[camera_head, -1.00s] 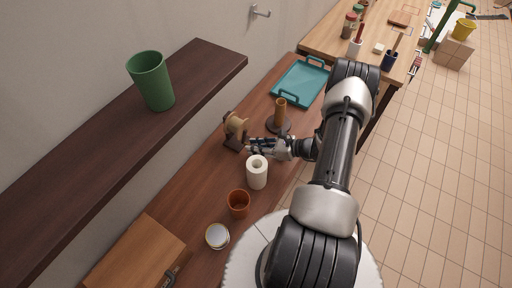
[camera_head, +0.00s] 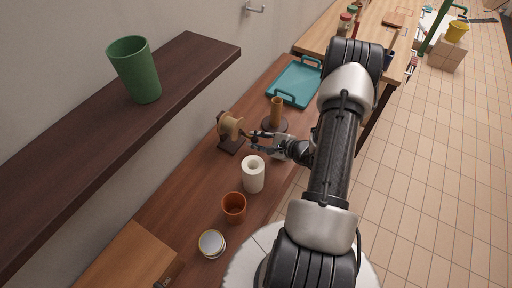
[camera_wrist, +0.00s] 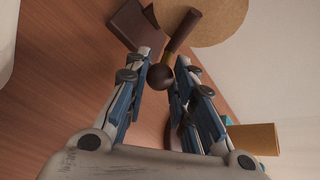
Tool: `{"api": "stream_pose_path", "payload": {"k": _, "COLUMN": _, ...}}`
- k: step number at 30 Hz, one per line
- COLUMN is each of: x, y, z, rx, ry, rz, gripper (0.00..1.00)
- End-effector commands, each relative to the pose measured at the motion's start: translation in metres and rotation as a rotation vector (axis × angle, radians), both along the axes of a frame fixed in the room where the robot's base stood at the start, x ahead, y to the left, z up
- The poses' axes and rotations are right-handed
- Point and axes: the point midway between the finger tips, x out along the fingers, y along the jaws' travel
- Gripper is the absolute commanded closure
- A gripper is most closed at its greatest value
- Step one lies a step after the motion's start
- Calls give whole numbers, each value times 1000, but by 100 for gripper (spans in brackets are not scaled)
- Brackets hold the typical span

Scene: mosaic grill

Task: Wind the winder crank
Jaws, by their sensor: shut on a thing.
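The winder (camera_head: 230,126) stands on the wooden table by the wall, a tan drum on a dark brown block. Its drum (camera_wrist: 205,18) fills the top of the wrist view. The dark crank arm (camera_wrist: 182,32) runs slantwise across the drum. The round dark crank knob (camera_wrist: 160,76) sits between my fingers. My gripper (camera_head: 253,140) is at the winder's right side in the head view. In the wrist view my gripper (camera_wrist: 164,62) is shut on the crank knob, with one finger on each side of it.
A white roll (camera_head: 252,178) and an orange cup (camera_head: 234,210) stand close in front of my gripper. A wooden post (camera_head: 277,110) on a dark base stands just behind. A tin (camera_head: 211,244), a teal tray (camera_head: 291,85) and a shelf (camera_head: 90,130) lie around.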

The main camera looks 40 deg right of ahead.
Motion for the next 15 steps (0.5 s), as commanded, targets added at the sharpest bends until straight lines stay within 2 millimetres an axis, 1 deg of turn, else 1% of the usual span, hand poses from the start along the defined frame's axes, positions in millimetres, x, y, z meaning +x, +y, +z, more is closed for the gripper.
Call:
{"api": "stream_pose_path", "payload": {"k": 1, "x": 1, "y": -1, "z": -3, "rx": -31, "ry": -11, "rz": 0, "gripper": 100}}
{"api": "stream_pose_path", "payload": {"k": 6, "x": 2, "y": -5, "z": 0, "rx": -122, "ry": -43, "rz": 0, "gripper": 100}}
{"api": "stream_pose_path", "payload": {"k": 15, "x": 3, "y": -8, "z": 5, "rx": -204, "ry": -70, "rz": 1, "gripper": 100}}
